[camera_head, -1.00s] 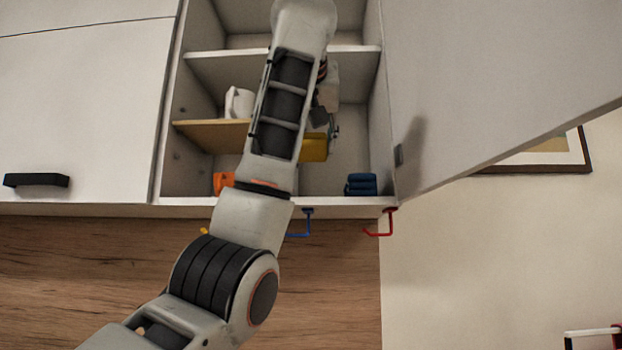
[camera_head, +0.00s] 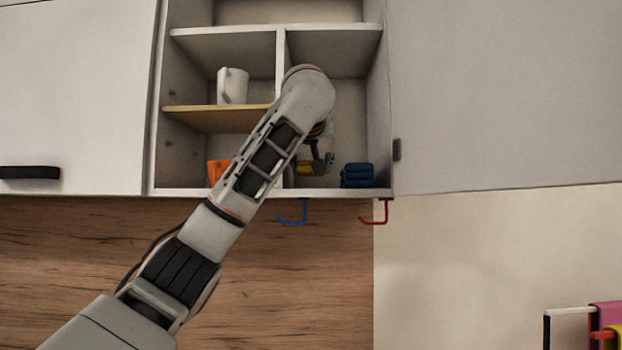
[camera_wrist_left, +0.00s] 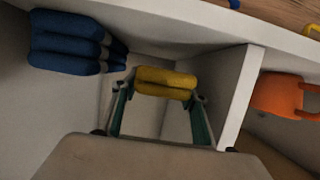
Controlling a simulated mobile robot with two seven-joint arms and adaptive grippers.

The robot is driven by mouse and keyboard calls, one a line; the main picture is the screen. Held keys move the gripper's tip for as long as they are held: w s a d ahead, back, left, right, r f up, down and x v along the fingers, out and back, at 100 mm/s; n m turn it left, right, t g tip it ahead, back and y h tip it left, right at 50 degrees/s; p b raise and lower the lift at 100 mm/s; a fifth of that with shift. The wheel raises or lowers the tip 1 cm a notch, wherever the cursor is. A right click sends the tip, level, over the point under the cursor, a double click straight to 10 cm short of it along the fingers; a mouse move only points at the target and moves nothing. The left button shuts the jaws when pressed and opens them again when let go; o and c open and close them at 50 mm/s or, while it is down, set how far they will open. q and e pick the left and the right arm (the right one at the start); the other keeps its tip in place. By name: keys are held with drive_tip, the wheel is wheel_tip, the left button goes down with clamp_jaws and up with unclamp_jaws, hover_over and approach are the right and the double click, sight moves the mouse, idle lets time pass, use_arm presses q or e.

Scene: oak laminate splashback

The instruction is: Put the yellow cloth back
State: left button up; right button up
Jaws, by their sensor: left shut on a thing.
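The yellow cloth (camera_head: 305,168) is a small folded bundle inside the lower right compartment of the open wall cabinet (camera_head: 230,193). My left gripper (camera_head: 320,163) reaches into that compartment and is shut on the cloth. In the left wrist view the folded yellow cloth (camera_wrist_left: 166,82) sits between the two fingertips (camera_wrist_left: 158,98). I cannot tell whether it touches the compartment floor. A folded blue cloth stack (camera_head: 357,175) lies to its right in the head view, apart from it. My arm hides part of the compartment. My right gripper is not in view.
An upright divider (camera_wrist_left: 238,100) separates the cloths from an orange mug (camera_head: 216,171). A white mug (camera_head: 233,86) stands on a wooden shelf (camera_head: 215,119) above. Blue (camera_head: 293,219) and red (camera_head: 376,213) hooks hang below the cabinet. The open door (camera_head: 500,100) is at right.

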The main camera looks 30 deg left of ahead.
sight(311, 174)
use_arm(q)
wheel_tip(311, 174, down, 3)
drive_tip(key=shift+w+a+f+p, duration=0.1)
drive_tip(key=shift+a+f+p, duration=0.05)
drive_tip(key=shift+p, duration=0.3)
drive_tip(key=shift+f, duration=0.1)
drive_tip(key=o, duration=0.8)
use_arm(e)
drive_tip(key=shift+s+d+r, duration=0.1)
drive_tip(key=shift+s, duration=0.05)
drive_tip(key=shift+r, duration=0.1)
